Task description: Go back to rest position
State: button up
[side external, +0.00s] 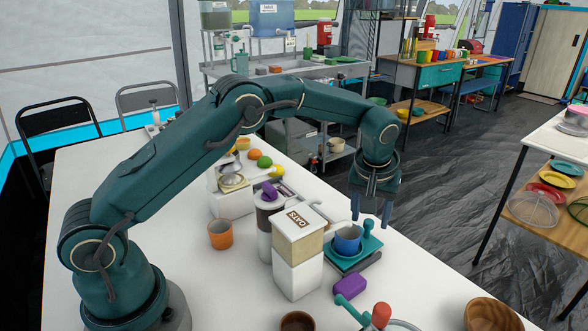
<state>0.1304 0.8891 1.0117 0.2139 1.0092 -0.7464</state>
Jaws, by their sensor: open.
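My gripper (371,216) is open and empty, pointing down with its two fingers apart. It hangs above the far right edge of the white table (160,215). A blue cup (347,240) stands on a teal scale-like stand (352,258) just below and left of the fingers in the picture. Whether a fingertip touches the cup or stand cannot be told from this single view, but nothing is between the fingers.
A white OATS container (297,255) and a dark canister with a purple top (266,215) stand left of the stand. An orange cup (220,235), a purple block (350,287) and a wooden bowl (490,315) are on the table.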

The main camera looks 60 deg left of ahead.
jog(key=shift+r, duration=2.1)
jog(key=shift+r, duration=0.2)
jog(key=s+a+r+t, duration=0.3)
jog(key=s+r, duration=0.8)
jog(key=r, duration=0.4)
jog(key=s+f+m, duration=0.3)
jog(key=s+f, duration=0.1)
jog(key=s, duration=0.4)
jog(key=s+d+f+m+h, duration=0.1)
jog(key=s+f+m, duration=0.2)
jog(key=s, duration=0.4)
jog(key=shift+s+d+f+h, duration=0.2)
jog(key=shift+s+f+h, duration=0.15)
jog(key=shift+f, duration=0.45)
